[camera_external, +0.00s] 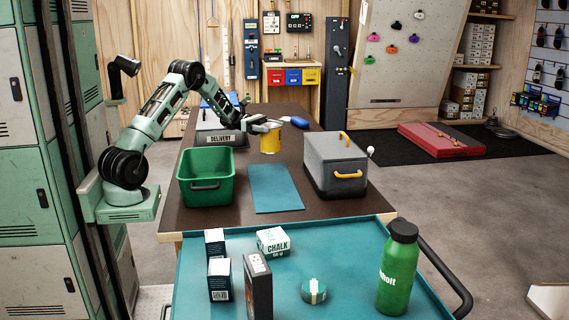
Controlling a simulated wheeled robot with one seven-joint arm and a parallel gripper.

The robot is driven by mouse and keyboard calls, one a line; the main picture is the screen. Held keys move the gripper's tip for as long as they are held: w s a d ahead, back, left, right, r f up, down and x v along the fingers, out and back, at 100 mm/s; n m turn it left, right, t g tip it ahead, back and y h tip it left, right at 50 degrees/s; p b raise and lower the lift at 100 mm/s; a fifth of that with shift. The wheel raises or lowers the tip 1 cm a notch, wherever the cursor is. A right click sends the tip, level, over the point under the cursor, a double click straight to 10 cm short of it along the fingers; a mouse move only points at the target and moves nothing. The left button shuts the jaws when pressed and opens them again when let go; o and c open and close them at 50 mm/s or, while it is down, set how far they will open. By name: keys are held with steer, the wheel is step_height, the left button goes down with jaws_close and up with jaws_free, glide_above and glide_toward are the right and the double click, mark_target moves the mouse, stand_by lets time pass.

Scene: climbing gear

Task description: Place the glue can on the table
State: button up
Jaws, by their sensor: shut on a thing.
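The glue can (270,143) is a small yellow can with a pale top. My gripper (272,126) is shut on it near its top edge. The can is upright over the dark brown table (234,222), between the green bin and the grey box. I cannot tell whether its bottom touches the table or hangs just above it. The gripper's fingertips are small in this view and partly merge with the can's top.
A green bin (206,180) stands left, a grey box with yellow handles (335,168) right, and a blue mat (274,190) between them. A "DELIVERY" tray (219,139) is behind. In front, a teal cart (262,222) holds boxes and a green bottle (398,268).

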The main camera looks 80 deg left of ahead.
mark_target(279, 147)
steer(key=shift+f+p, duration=0.3)
steer(key=shift+f, duration=3)
steer(key=shift+f+b, duration=0.35)
steer(key=shift+b, duration=0.15)
steer(key=o, duration=1.6)
steer(key=shift+c, duration=0.2)
